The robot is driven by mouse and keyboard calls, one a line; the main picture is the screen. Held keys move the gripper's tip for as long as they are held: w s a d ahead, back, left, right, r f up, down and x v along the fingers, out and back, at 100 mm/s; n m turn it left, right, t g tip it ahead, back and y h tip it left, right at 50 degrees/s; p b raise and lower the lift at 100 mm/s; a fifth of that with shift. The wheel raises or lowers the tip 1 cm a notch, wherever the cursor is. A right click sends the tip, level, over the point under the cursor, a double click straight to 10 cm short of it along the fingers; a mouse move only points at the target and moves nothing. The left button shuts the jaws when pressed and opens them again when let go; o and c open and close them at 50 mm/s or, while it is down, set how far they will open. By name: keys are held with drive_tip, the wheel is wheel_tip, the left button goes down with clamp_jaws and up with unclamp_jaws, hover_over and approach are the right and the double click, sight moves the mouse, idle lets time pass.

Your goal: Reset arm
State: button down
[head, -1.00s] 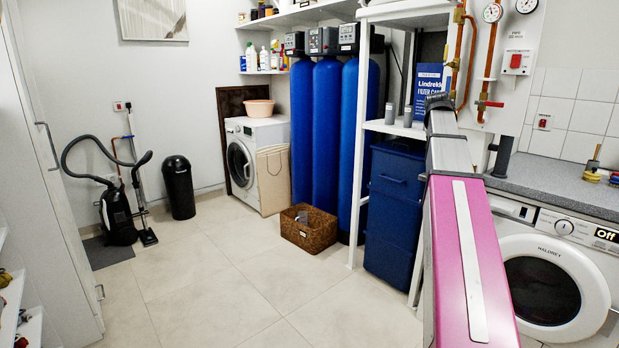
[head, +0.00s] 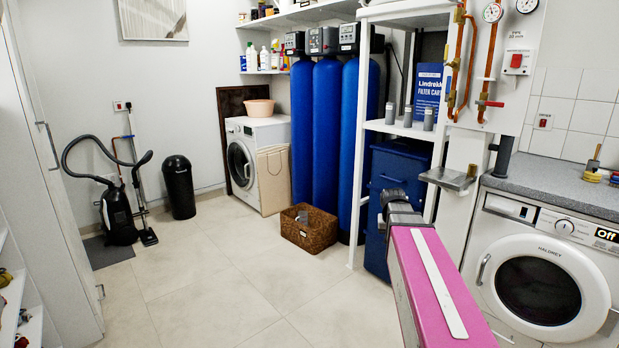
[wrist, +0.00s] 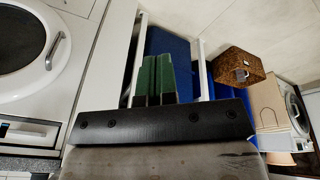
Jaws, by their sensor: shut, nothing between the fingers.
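My gripper (wrist: 156,78) shows in the wrist view as dark green fingers pressed together, with nothing between them. Behind the fingers are blue surfaces and white shelf uprights. In the head view my pink arm reaches up from the lower right, its dark end in front of the blue cabinet (head: 377,230). The fingers cannot be made out in the head view.
A white shelf rack (head: 357,170) holding small grey cylinders stands beside my arm. A steel bracket shelf (head: 450,177) and a washing machine (head: 503,225) are to the right. A wicker basket (head: 309,229) sits by blue filter vessels (head: 327,135). The floor at left centre is clear.

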drive_tip(key=s+a+f+n+g, duration=0.1)
drive_tip(key=s+a+f, duration=0.4)
drive_tip(key=s+f, duration=0.2)
drive_tip(key=s+a+f+n+g+y, duration=0.1)
drive_tip(key=s+a+f, duration=0.4)
drive_tip(key=s+f, duration=0.3)
drive_tip(key=shift+s+a+f+y, duration=0.2)
drive_tip(key=shift+a+f+y, duration=0.1)
drive_tip(key=shift+f, duration=0.25)
